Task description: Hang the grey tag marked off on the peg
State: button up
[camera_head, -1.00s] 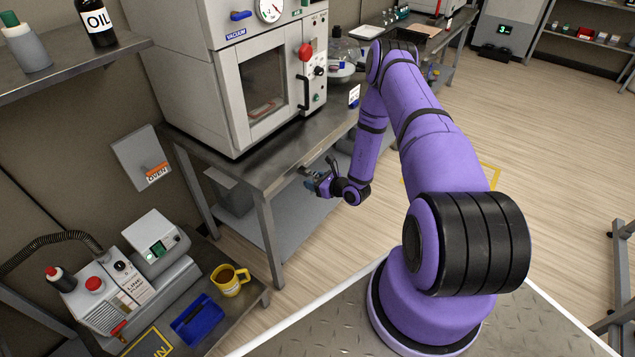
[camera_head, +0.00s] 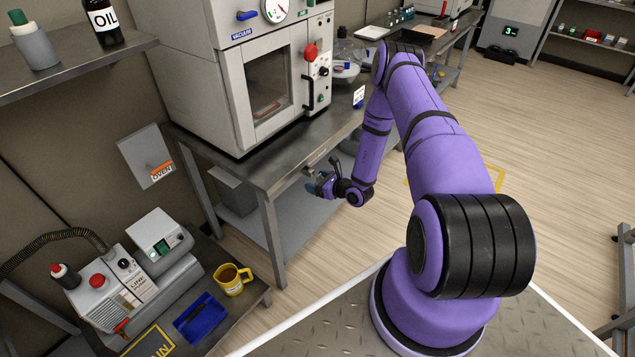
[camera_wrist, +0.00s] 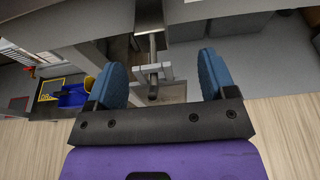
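My gripper (camera_head: 318,184) is in front of the steel bench's front edge in the head view, below the bench top. In the wrist view its two blue fingers (camera_wrist: 161,65) are spread wide with nothing held between them. A metal rod with a dark end and a pale crosspiece (camera_wrist: 153,69) shows between and beyond the fingers; I cannot tell whether it is the peg. A grey wall plate (camera_head: 147,150) carries an orange OVEN label and a small dark projection. I cannot make out a grey tag marked off in either view.
The steel bench (camera_head: 275,172) carries a vacuum oven (camera_head: 225,85). A low bench at lower left holds a pump (camera_head: 105,290), a yellow mug (camera_head: 232,279), a blue tray (camera_head: 200,319) and a yellow-bordered sign (camera_head: 150,346).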

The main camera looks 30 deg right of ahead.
jog(key=shift+s, duration=0.1)
